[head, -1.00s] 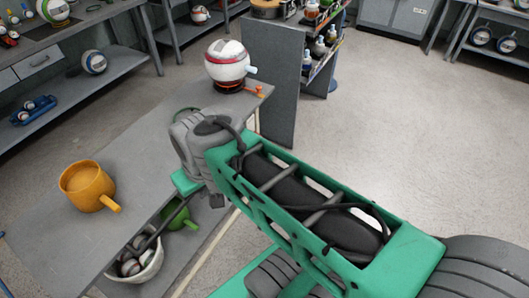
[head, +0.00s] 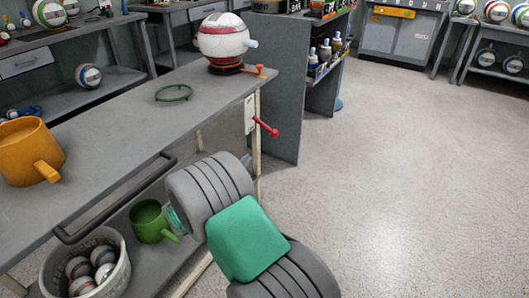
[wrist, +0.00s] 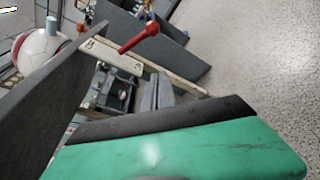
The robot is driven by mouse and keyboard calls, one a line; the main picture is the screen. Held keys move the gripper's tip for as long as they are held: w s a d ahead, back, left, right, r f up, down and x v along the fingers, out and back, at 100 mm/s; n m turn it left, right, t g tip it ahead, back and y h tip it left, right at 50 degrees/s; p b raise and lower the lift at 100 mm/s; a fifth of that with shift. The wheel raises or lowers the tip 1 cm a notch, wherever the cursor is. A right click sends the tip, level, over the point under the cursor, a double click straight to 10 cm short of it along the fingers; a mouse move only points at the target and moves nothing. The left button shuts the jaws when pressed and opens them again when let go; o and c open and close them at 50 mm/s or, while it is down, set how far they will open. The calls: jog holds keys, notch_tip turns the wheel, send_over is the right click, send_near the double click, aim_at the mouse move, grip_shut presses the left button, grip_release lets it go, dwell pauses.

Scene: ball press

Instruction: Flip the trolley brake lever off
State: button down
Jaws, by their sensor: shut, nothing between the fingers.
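The trolley (head: 115,130) stands at left in the head view, with a grey top and a lower shelf. Its red brake lever (head: 266,127) sticks out from a pale plate on the trolley's right end post, tilted down to the right. In the wrist view the red lever (wrist: 140,37) shows above the fingers, its round knob at upper right. My gripper (wrist: 158,88) is shut and empty, apart from the lever. In the head view my arm's links hide most of the gripper, low beside the trolley.
On the trolley top are an orange mug (head: 28,152), a green ring (head: 174,93) and a ball on a stand (head: 224,42). The lower shelf holds a green mug (head: 148,222) and a bin of balls (head: 85,270). The floor at right is clear.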

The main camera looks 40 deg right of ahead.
aim_at(264, 126)
jog(key=w+d+b, duration=0.3)
jog(key=d+b, duration=0.1)
jog(key=d, duration=0.7)
jog(key=shift+r+b, duration=0.35)
jog(key=shift+r, duration=0.1)
jog(key=shift+d+r, duration=0.1)
jog(key=shift+r, duration=0.05)
